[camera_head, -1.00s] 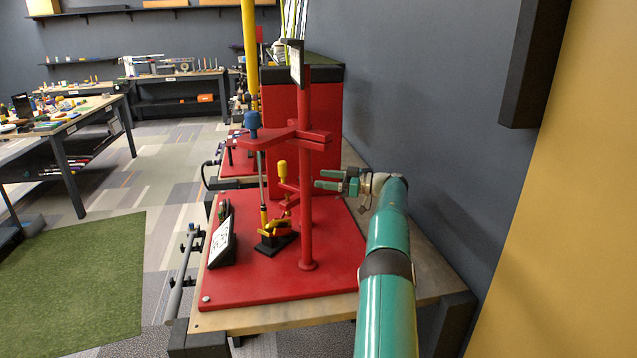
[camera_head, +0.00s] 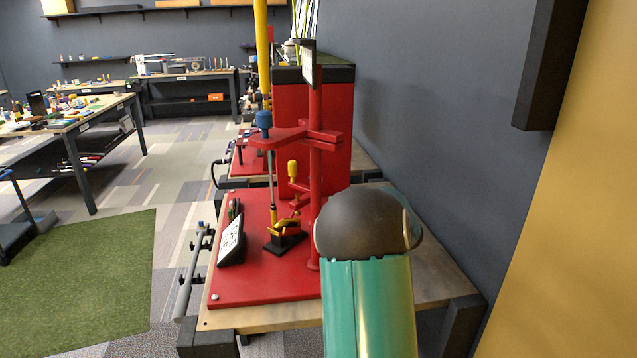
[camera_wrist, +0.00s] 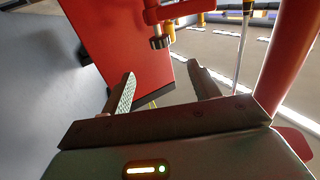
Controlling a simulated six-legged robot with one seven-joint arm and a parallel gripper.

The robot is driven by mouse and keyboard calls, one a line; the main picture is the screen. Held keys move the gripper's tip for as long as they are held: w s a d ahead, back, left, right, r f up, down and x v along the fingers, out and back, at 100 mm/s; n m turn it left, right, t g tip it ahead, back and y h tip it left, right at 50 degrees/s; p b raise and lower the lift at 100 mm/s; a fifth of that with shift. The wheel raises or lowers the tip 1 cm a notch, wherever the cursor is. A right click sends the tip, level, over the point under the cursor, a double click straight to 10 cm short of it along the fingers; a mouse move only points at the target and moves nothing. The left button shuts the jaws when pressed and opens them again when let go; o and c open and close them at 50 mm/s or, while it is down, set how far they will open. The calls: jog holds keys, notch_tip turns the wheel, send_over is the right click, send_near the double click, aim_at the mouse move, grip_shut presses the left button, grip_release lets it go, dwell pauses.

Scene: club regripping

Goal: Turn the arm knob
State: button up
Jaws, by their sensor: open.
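A blue knob (camera_head: 263,121) sits on top of the outer end of the red horizontal arm (camera_head: 290,138), which is fixed to the red upright post (camera_head: 315,110). A yellow knob (camera_head: 292,168) stands on a lower red bracket. In the wrist view a dark ridged knob (camera_wrist: 159,42) hangs below a red part, beyond my fingertips; I cannot tell which knob this is. My gripper (camera_wrist: 160,76) is open, with nothing between its fingers. In the head view my own arm hides my gripper.
A thin club shaft (camera_head: 271,175) runs down to a yellow and black clamp (camera_head: 286,236) on the red base plate (camera_head: 250,286). A grey wall (camera_head: 440,130) bounds the right side.

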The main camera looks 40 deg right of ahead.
jog(key=w, duration=1.3)
jog(key=shift+w+d, duration=0.25)
jog(key=shift+w, duration=0.05)
jog(key=shift+c, duration=0.4)
jog(key=c, duration=0.9)
jog(key=shift+f, duration=0.1)
jog(key=shift+y, duration=0.3)
jog(key=n+y, duration=0.2)
jog(key=y, duration=0.1)
jog(key=n+y, duration=0.1)
jog(key=y, duration=0.1)
jog(key=shift+d+n+g, duration=0.3)
jog(key=shift+d, duration=0.1)
jog(key=shift+d+f+n+g+y, duration=0.1)
jog(key=shift+n+g+y, duration=0.9)
jog(key=shift+n+y, duration=0.8)
jog(key=shift+w+g+y, duration=0.1)
jog(key=shift+g+y, duration=0.3)
jog(key=shift+y, duration=0.6)
